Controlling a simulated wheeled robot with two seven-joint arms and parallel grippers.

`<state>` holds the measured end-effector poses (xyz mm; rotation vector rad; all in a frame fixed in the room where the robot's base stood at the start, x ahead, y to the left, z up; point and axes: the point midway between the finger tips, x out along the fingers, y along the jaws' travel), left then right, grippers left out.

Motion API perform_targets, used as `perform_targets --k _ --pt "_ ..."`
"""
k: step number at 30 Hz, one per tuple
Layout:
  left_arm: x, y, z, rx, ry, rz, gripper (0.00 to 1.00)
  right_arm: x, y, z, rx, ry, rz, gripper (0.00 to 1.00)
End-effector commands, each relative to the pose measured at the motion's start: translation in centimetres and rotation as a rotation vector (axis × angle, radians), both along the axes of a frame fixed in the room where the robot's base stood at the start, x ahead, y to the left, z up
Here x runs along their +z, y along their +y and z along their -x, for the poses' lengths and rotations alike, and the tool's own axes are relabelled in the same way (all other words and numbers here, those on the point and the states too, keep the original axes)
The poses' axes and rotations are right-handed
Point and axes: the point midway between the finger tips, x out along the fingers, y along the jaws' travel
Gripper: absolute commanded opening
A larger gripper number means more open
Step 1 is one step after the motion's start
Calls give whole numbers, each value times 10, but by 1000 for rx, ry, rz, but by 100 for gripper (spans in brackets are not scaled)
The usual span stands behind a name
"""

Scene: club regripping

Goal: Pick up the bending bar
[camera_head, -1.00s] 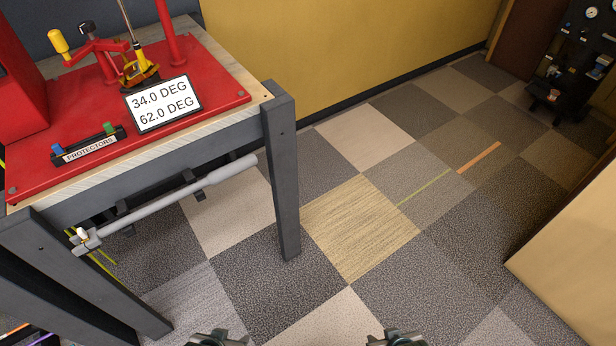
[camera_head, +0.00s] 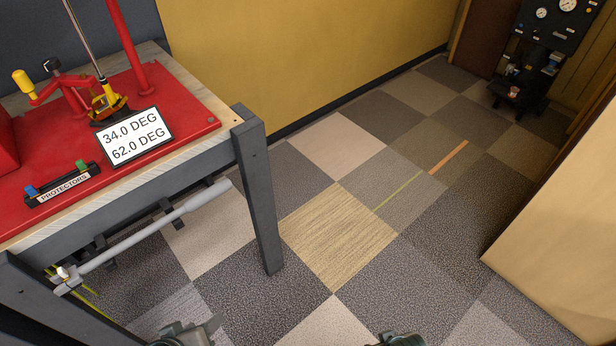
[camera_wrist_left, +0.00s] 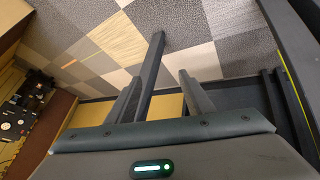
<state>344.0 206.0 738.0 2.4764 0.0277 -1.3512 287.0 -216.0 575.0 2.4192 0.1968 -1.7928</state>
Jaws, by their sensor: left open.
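The bending bar is the long grey bar (camera_head: 150,234), which hangs on hooks along the front of the bench below the top. Its far end is near the bench's right leg and its near end, with a small fitting, is at the lower left. My left gripper (camera_head: 187,334) shows at the bottom edge, apart from the bar and to its lower right. In the left wrist view its two fingers (camera_wrist_left: 162,98) stand apart with nothing held between them. My right gripper (camera_head: 400,340) is barely in the frame at the bottom, its jaws unclear.
The bench (camera_head: 258,190) carries a red base plate (camera_head: 190,120) with a bending fixture, a protectors rack (camera_head: 62,185) and an angle sign (camera_head: 133,137). A tan panel (camera_head: 560,230) stands at the right. Carpeted floor (camera_head: 340,225) is clear between them.

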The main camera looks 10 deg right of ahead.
Motion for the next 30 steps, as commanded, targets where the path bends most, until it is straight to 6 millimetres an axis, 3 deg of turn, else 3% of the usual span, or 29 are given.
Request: perform_targets --k 8,14,24,30 --pt "26 -4 -29 161 -97 174 48 -59 0 10 5 22 1 30" --pt "47 -6 -62 327 -195 390 48 -126 -1 32 11 39 1 30" --pt "88 3 -115 597 -347 836 48 -228 -8 100 26 62 -1 30" --pt "111 14 -134 707 -407 1073 48 -262 -15 143 35 71 0 30"
